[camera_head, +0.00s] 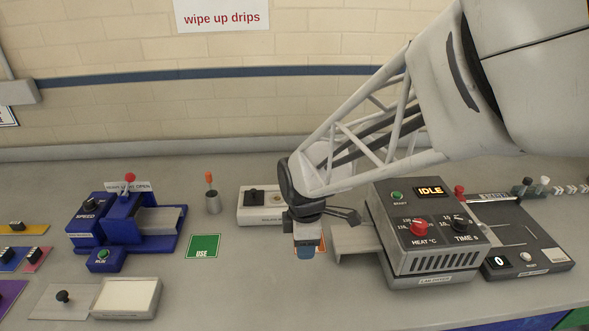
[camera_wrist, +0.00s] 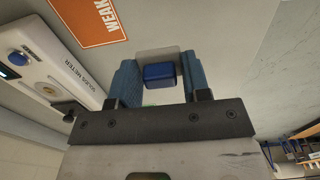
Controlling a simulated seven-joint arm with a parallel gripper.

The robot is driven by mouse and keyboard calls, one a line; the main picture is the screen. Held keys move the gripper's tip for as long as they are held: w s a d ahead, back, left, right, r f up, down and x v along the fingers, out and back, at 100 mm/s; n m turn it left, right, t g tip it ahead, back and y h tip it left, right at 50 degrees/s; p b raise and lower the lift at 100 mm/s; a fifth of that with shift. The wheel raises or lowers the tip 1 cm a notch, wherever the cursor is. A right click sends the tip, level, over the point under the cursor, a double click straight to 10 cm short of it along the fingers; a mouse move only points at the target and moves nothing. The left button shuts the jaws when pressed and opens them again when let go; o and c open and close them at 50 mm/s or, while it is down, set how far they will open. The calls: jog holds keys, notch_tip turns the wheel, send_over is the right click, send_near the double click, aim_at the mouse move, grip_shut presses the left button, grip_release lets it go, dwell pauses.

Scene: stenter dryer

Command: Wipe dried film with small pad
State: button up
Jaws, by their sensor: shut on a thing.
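My gripper (camera_head: 306,254) points down over the bench, left of the heater box. Its two blue-grey fingers show in the wrist view (camera_wrist: 158,85), shut on a small blue block (camera_wrist: 160,75). A pale grey flat piece shows just beyond the block; the block looks like the handle of the small pad, but I cannot tell whether the two are joined. In the head view the held thing is mostly hidden by the fingers, and its contact with the bench is unclear. I cannot make out the dried film in either view.
An orange WEAK card (camera_wrist: 88,20) lies beside the gripper. The heater box (camera_head: 425,235) stands right, with a white meter (camera_head: 262,215) behind left. A green USE card (camera_head: 203,246), blue machine (camera_head: 125,220), black-knobbed grey plate (camera_head: 45,303) and white-topped block (camera_head: 127,297) stand left. The front centre is clear.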

jog(key=w+a+r, duration=0.2)
jog(key=w+a, duration=0.1)
jog(key=w, duration=0.9)
jog(key=w+a+r, duration=0.2)
jog(key=w+a, duration=0.1)
jog(key=w, duration=1)
jog(key=shift+w+r, duration=0.25)
jog(key=shift+w, duration=0.05)
